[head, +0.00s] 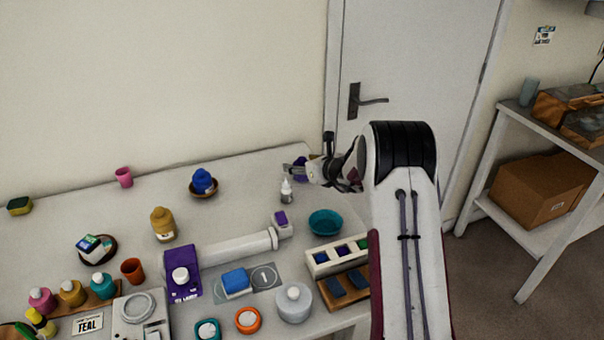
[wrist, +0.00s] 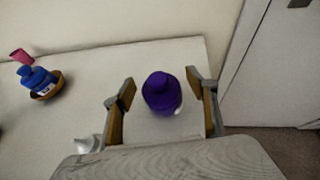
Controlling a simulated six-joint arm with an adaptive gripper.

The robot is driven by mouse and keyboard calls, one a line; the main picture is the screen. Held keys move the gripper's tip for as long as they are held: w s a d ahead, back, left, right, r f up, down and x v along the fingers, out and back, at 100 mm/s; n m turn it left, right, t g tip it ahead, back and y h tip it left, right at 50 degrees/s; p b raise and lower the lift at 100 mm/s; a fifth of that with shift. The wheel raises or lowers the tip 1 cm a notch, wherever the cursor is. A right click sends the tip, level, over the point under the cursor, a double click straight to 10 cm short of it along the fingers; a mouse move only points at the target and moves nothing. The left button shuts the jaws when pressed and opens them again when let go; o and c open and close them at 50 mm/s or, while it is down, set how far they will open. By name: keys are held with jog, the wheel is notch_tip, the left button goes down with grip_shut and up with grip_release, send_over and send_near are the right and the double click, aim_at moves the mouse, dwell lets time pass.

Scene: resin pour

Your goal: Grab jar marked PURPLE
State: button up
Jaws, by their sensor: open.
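The purple jar (wrist: 161,92) stands on the table near its back right corner. In the wrist view it sits between the two open fingers of my gripper (wrist: 160,108), with a gap on each side. Only a sliver of its pale label shows, so I cannot read it. In the head view my gripper (head: 300,170) reaches over the back right of the table, and the purple jar (head: 302,172) is mostly hidden behind it.
A small white dropper bottle (head: 286,191) stands just left of my gripper. A blue jar sits in a brown bowl (head: 203,189) further left. A teal bowl (head: 325,222) is nearer the front. The wall and door (head: 420,70) are close behind.

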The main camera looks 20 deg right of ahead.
jog(key=shift+c, duration=0.3)
jog(key=c, duration=1.2)
jog(key=shift+c, duration=0.2)
jog(key=shift+r, duration=0.1)
jog(key=shift+r, duration=5)
